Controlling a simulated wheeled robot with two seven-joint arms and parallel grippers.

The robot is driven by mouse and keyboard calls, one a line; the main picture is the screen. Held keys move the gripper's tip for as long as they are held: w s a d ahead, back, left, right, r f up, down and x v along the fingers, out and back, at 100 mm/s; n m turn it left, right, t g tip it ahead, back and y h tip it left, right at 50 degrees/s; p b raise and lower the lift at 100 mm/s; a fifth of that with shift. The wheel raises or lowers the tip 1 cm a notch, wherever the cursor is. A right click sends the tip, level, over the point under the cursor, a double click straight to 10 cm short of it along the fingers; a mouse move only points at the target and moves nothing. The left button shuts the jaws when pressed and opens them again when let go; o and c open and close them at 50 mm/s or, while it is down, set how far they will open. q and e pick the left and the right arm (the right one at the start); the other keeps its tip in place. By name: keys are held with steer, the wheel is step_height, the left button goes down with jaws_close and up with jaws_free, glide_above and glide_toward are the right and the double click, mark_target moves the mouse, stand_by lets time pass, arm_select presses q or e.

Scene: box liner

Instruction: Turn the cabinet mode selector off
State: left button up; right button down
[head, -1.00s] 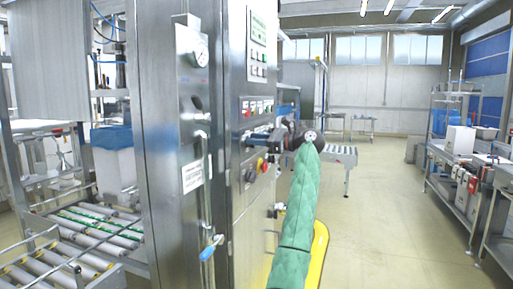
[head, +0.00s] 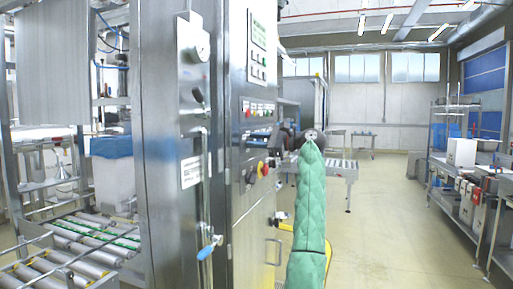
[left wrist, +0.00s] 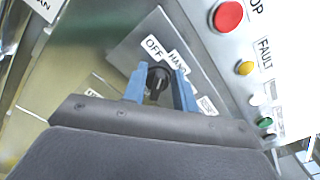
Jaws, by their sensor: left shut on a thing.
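The cabinet's mode selector (left wrist: 157,80) is a black rotary knob on a grey plate, with OFF and HAND labels beyond it and another, partly hidden label to the right. My left gripper (left wrist: 159,76) has its blue fingers shut on the knob, one on each side. In the head view my left gripper (head: 270,139) is at the front panel of the steel cabinet (head: 240,205); the knob is hidden there. The knob's exact pointing direction is hard to read. My right gripper is not in view.
A red button (left wrist: 228,16), a yellow lamp (left wrist: 244,68) and a green lamp (left wrist: 265,122) line the panel to the right. A blue-handled lever (head: 209,247) hangs on the cabinet's side. A roller conveyor (head: 95,240) is at left; the aisle floor (head: 385,225) is clear.

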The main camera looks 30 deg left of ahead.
arm_select(q)
steer(key=shift+s+f+n+b, duration=0.1)
steer(key=shift+f+n+b, duration=0.05)
steer(key=shift+n+b, duration=0.65)
steer(key=o, duration=0.6)
steer(key=shift+d, duration=0.1)
steer(key=v, duration=0.7)
steer(key=shift+d, duration=0.3)
